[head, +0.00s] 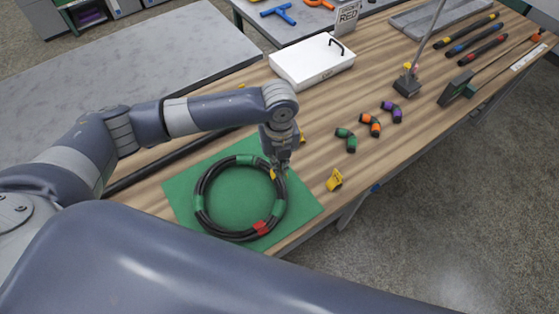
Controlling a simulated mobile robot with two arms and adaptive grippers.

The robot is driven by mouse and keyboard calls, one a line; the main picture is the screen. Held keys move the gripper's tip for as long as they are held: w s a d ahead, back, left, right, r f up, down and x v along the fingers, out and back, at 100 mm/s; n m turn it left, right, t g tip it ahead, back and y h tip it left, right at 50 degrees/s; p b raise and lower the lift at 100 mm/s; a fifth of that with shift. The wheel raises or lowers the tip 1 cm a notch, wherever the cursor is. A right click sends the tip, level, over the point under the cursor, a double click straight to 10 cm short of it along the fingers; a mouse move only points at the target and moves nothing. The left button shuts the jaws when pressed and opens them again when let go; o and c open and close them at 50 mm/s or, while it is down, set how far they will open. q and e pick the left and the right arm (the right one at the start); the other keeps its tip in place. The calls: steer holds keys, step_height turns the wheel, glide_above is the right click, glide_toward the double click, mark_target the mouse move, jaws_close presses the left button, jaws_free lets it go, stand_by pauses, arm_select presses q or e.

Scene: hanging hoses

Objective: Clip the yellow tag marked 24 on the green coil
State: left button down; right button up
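A black hose coil (203,178) with several green bands and one red band lies on a green mat (305,208). My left gripper (279,172) points down at the coil's right side. Small yellow patches show at its fingertips; I cannot tell whether they are a tag or part of the fingers, or whether the fingers are shut. A yellow tag (335,180) stands on the table right of the mat; its marking is too small to read. Another bit of yellow (302,138) shows partly hidden behind the gripper. My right gripper is not in view.
Green, orange and purple hose pieces (370,124) lie right of the gripper. A white case (312,62) stands behind it. A stand with a rod (407,84) and a green-grey tool (457,88) are farther right. The table's front edge runs close to the mat.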

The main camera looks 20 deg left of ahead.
arm_select(q)
steer(key=shift+f, duration=0.35)
steer(key=shift+f+b, duration=0.3)
steer(key=shift+b, duration=0.05)
steer(key=shift+f+b, duration=0.5)
steer(key=shift+f, duration=0.75)
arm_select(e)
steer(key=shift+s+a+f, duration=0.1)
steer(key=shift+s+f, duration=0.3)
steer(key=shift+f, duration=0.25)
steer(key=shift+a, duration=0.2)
arm_select(q)
steer(key=shift+f+p, duration=0.1)
steer(key=shift+p, duration=0.35)
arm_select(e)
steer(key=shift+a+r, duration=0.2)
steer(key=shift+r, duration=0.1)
arm_select(q)
steer(key=shift+f, duration=0.15)
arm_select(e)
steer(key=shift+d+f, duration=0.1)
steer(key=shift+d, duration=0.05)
